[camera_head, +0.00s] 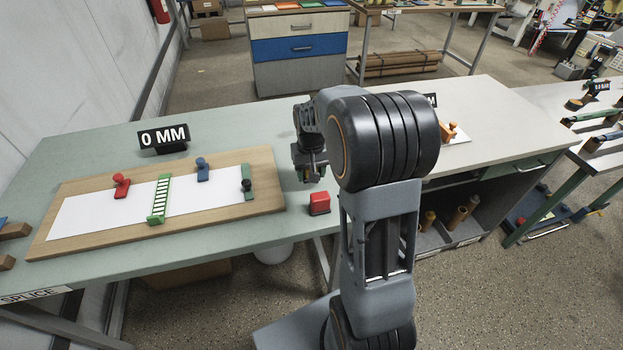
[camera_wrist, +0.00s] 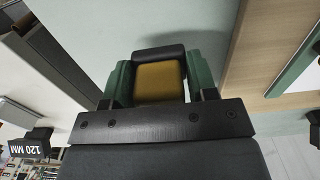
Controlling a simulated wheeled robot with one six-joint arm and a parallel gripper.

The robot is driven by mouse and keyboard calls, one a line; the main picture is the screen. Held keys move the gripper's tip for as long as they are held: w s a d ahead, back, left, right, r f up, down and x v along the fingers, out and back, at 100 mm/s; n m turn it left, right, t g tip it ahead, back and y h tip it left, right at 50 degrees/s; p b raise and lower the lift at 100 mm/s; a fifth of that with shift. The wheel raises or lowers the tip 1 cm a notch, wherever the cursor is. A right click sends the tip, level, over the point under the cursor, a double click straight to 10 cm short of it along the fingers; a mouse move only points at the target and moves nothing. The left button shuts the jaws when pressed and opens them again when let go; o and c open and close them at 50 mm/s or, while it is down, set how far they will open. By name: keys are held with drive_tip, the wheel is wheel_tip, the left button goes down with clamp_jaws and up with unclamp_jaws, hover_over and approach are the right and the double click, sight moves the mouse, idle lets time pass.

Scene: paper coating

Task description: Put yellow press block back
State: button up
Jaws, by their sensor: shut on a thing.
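The yellow press block (camera_wrist: 160,82), with a dark bar along its far side, sits between the green-padded fingers of my gripper (camera_wrist: 158,84) in the wrist view. My gripper is shut on it. In the head view my gripper (camera_head: 312,168) is over the table just right of the wooden board, and I cannot make out the yellow block there. The board (camera_head: 265,195) carries white paper strips (camera_head: 95,212), a red press block (camera_head: 121,186), a blue one (camera_head: 202,170), a green one (camera_head: 247,183) and a green ladder-like piece (camera_head: 160,199).
A red block (camera_head: 319,203) stands on the table near its front edge, below my gripper in the picture. A "0 MM" sign (camera_head: 164,138) stands behind the board. A "120 MM" sign (camera_wrist: 28,148) shows upside down in the wrist view. An orange tool (camera_head: 449,131) lies to the right.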

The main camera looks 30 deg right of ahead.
sight(311, 186)
drive_tip(key=shift+w+d+f, duration=0.15)
drive_tip(key=shift+f, duration=0.1)
drive_tip(key=shift+w+f, duration=0.1)
drive_tip(key=shift+f, duration=1.55)
drive_tip(key=shift+f, duration=0.15)
drive_tip(key=o, duration=0.9)
wheel_tip(311, 186, up, 12)
drive_tip(key=shift+f, duration=0.25)
drive_tip(key=s+a+n+t, duration=0.1)
drive_tip(key=s+a, duration=0.3)
drive_tip(key=s, duration=0.4)
drive_tip(key=s+a+n+t, duration=0.1)
drive_tip(key=s+a+t, duration=0.1)
drive_tip(key=s+a, duration=0.3)
drive_tip(key=s, duration=0.3)
drive_tip(key=shift+a+r, duration=0.2)
drive_tip(key=shift+a, duration=0.1)
